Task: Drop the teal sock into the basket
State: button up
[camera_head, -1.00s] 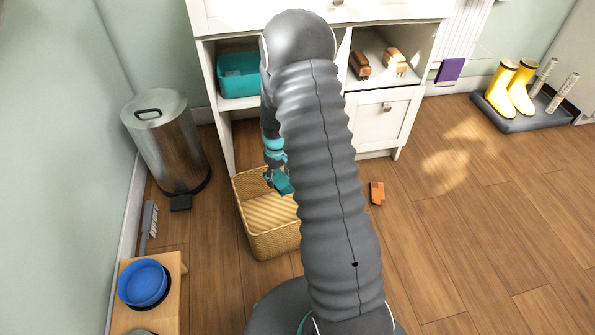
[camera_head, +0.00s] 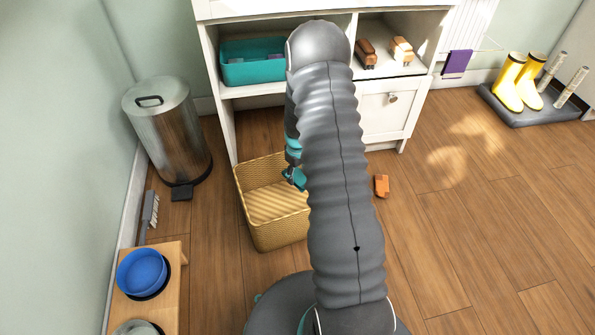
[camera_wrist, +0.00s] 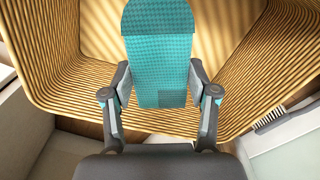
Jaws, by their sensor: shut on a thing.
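The teal sock (camera_wrist: 158,50) is held between the two fingers of my gripper (camera_wrist: 160,95) in the wrist view, with the ribbed inside of the basket behind it. The woven yellow basket (camera_head: 275,233) stands on the floor in the head view, and its wall also shows in the wrist view (camera_wrist: 60,85). My gripper (camera_head: 294,178) is over the right part of the basket there, partly hidden by my arm. The sock shows as a small teal patch at its tip. The basket's right side is hidden behind my arm. I cannot tell how far the sock is above the basket floor.
A white cabinet (camera_head: 386,113) with a teal bin (camera_head: 250,72) stands behind the basket. A metal trash can (camera_head: 168,135) is to the left. A wooden stand (camera_head: 172,265) with a blue bowl (camera_head: 142,273) is at front left. An orange block (camera_head: 382,186) lies on otherwise open floor at right.

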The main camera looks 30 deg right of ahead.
aim_at(298, 175)
jog(key=shift+f, duration=0.15)
jog(key=o, duration=1.1)
jog(key=shift+c, duration=0.2)
notch_tip(298, 175, up, 12)
